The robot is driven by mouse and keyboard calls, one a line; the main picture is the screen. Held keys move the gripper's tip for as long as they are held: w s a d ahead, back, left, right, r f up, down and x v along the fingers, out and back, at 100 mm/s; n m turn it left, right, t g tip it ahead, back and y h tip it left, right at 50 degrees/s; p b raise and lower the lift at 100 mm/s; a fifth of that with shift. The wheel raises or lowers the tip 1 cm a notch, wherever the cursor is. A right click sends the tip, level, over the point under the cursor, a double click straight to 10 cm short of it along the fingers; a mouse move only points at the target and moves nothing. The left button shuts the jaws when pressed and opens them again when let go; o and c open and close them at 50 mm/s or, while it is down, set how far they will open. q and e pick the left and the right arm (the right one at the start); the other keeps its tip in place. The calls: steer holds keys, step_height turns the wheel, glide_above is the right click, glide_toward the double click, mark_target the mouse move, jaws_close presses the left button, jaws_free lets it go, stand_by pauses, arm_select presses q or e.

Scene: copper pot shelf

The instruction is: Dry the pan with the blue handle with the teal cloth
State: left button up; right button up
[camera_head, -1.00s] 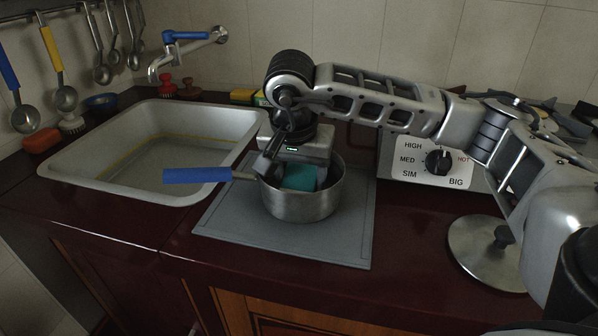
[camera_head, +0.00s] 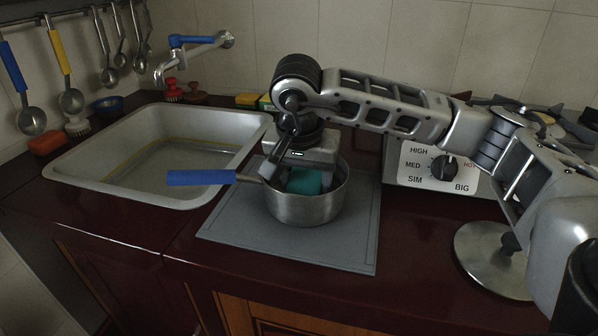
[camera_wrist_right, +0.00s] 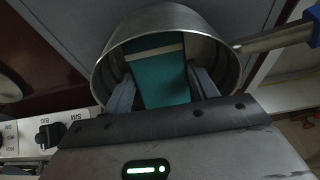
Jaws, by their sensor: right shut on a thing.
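The steel pan (camera_head: 305,207) stands upright on the grey mat, its blue handle (camera_head: 201,177) pointing left toward the sink. My right gripper (camera_head: 303,182) reaches down into the pan from above and is shut on the teal cloth (camera_head: 306,180). In the right wrist view, the teal cloth (camera_wrist_right: 160,75) sits between the two fingers (camera_wrist_right: 162,92), inside the pan's round wall (camera_wrist_right: 228,68). Whether the cloth touches the pan's bottom is hidden. My left gripper is not in view.
The grey mat (camera_head: 345,245) lies on the dark red counter. The sink (camera_head: 110,187) is at left, with a blue-levered tap (camera_head: 190,42) behind. A stove with a knob (camera_head: 444,167) stands at right, and a round lid (camera_head: 490,265) lies before it. Ladles hang at upper left.

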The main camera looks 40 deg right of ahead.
mark_target(295, 169)
steer(key=shift+s, duration=0.25)
steer(key=shift+w+d, duration=0.15)
steer(key=shift+w, duration=1.85)
steer(key=shift+s+a, duration=0.2)
steer(key=shift+s, duration=1.8)
steer(key=shift+r+p, duration=1.85)
steer(key=shift+r, duration=1.2)
step_height(295, 169, up, 3)
steer(key=shift+p, duration=0.95)
